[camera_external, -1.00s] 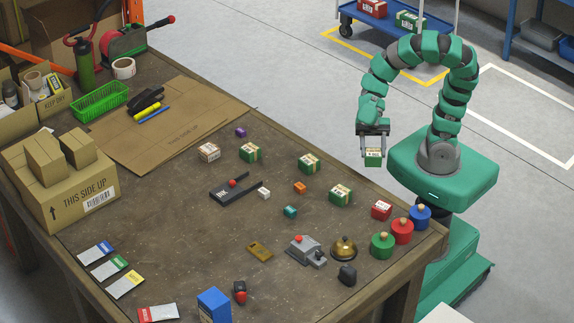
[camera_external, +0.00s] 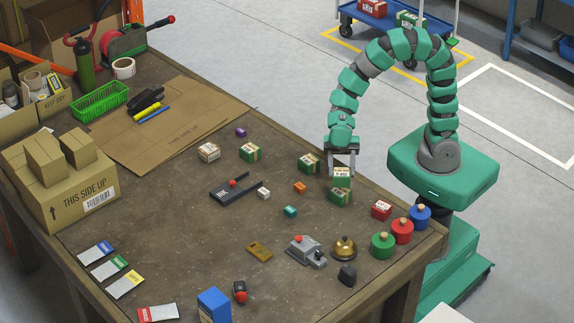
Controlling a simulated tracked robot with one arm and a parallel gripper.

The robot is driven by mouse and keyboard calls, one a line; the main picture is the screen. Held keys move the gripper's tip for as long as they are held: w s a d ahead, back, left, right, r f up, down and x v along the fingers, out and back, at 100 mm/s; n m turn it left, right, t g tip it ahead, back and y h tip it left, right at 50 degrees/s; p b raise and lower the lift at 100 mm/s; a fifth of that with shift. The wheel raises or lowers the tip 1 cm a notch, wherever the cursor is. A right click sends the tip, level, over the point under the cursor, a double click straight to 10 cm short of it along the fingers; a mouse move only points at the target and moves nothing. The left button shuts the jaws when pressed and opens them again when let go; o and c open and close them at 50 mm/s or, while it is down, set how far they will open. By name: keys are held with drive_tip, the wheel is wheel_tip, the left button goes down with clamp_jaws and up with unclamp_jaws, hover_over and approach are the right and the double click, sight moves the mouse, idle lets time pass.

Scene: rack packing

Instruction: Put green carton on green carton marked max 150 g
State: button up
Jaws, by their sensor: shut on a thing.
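My gripper (camera_external: 342,166) is shut on a small green carton (camera_external: 342,173) with a pale label, fingers pointing down. The held carton is directly above another green carton (camera_external: 341,196) near the table's right edge. The two overlap in the picture, and I cannot tell whether they touch. Two more green cartons stand on the table: one just to the left (camera_external: 308,164) and one farther left (camera_external: 250,152). The printing on the labels is too small to read, so I cannot tell which one is marked max 150 g.
A red carton (camera_external: 381,210) and blue, red and green knobbed pieces (camera_external: 402,232) stand to the right. Small cubes, including an orange one (camera_external: 299,187) and a teal one (camera_external: 290,211), lie nearby. A black tray (camera_external: 236,190) is to the left.

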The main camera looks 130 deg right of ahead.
sight(341, 175)
drive_tip(key=shift+f+b, duration=0.95)
drive_tip(key=shift+f, duration=0.65)
drive_tip(key=shift+f, duration=0.15)
drive_tip(key=o, duration=1.1)
drive_tip(key=shift+o, duration=0.2)
drive_tip(key=shift+s+d+r, duration=0.1)
drive_tip(key=shift+s+r, duration=0.05)
drive_tip(key=shift+r, duration=0.1)
drive_tip(key=p+v, duration=0.4)
drive_tip(key=v, duration=0.7)
drive_tip(key=shift+s+d+p, duration=0.2)
drive_tip(key=shift+s+p, duration=0.05)
drive_tip(key=shift+p, duration=0.05)
